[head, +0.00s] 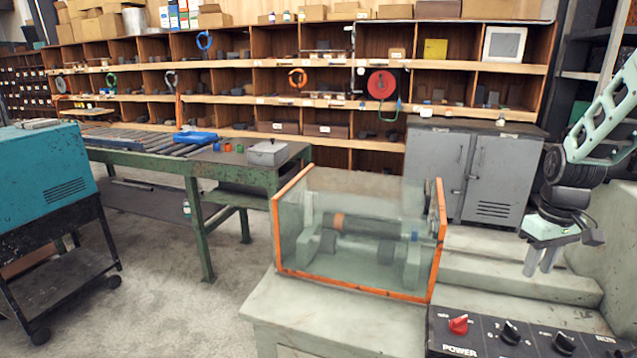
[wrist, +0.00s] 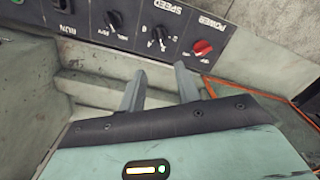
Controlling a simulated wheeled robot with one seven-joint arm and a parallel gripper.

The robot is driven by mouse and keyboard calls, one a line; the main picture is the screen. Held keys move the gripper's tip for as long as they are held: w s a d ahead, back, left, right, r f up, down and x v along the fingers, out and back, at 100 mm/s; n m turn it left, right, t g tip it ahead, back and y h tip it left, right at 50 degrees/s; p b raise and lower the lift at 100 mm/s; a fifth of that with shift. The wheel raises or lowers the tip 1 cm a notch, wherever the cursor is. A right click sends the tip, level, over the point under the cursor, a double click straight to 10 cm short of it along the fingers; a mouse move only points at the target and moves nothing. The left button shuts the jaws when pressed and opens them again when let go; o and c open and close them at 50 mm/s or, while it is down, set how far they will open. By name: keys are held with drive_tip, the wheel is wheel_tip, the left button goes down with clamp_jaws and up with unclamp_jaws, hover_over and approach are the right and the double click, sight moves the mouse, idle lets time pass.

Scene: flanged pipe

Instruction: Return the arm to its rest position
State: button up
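My gripper (head: 541,268) hangs at the right of the head view, fingers pointing down, above the pale stepped machine bed. In the wrist view its two grey fingers (wrist: 160,88) stand apart with nothing between them, so it is open and empty. My pale green arm comes in from the right edge. A dark cylindrical piece with an orange-brown band (head: 350,224) lies behind the clear, orange-edged guard (head: 355,292), left of my gripper and well apart from it. Glass and reflections partly blur it; I cannot make out its flanges.
A control panel (head: 530,340) with a red POWER knob (head: 459,324) and black knobs lies below my gripper; it also shows in the wrist view (wrist: 140,22). A grey cabinet (head: 470,170) and shelves stand behind. A green roller table (head: 195,190) is at left.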

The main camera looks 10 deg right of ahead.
drive_tip(key=s+a+r+n, duration=0.1)
drive_tip(key=a+r+n, duration=0.1)
drive_tip(key=a, duration=1.2)
drive_tip(key=s+a+r+n, duration=0.1)
drive_tip(key=a+r+n, duration=0.1)
drive_tip(key=a, duration=1.2)
drive_tip(key=s+a+n, duration=0.4)
drive_tip(key=s+a, duration=0.9)
drive_tip(key=s, duration=0.2)
drive_tip(key=shift+s+y, duration=0.25)
drive_tip(key=shift+y, duration=0.05)
drive_tip(key=shift+d+r, duration=0.1)
drive_tip(key=shift+d, duration=0.05)
